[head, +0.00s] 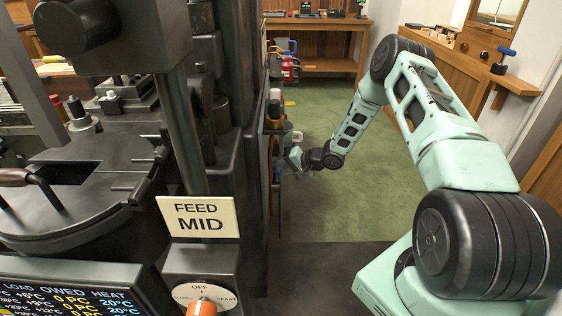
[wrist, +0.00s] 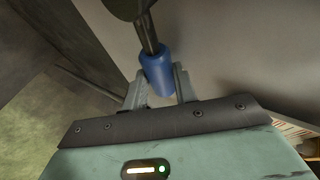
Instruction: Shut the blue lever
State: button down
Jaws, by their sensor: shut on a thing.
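The blue lever (wrist: 158,72) shows in the wrist view as a blue cylindrical grip on a dark metal rod that runs up to a dark rounded part at the top edge. My gripper (wrist: 160,88) has a finger on each side of the blue grip and is shut on it. In the head view my gripper (head: 295,158) is small, at the right side of the dark machine. The blue grip cannot be made out there.
The dark machine (head: 240,150) fills the left of the head view, with a "FEED MID" sign (head: 198,217) and a dial (head: 204,300). A wooden bench (head: 318,64) stands at the back. Green floor (head: 345,205) is clear between machine and right-hand counter. Another blue-handled lever (head: 506,52) stands on that counter.

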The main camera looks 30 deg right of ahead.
jog(key=shift+f, duration=0.2)
dwell(0.3)
jog(key=c, duration=1.1)
grip_release()
jog(key=p+v, duration=0.1)
jog(key=v, duration=1.6)
jog(key=shift+d, duration=0.25)
jog(key=shift+r, duration=0.1)
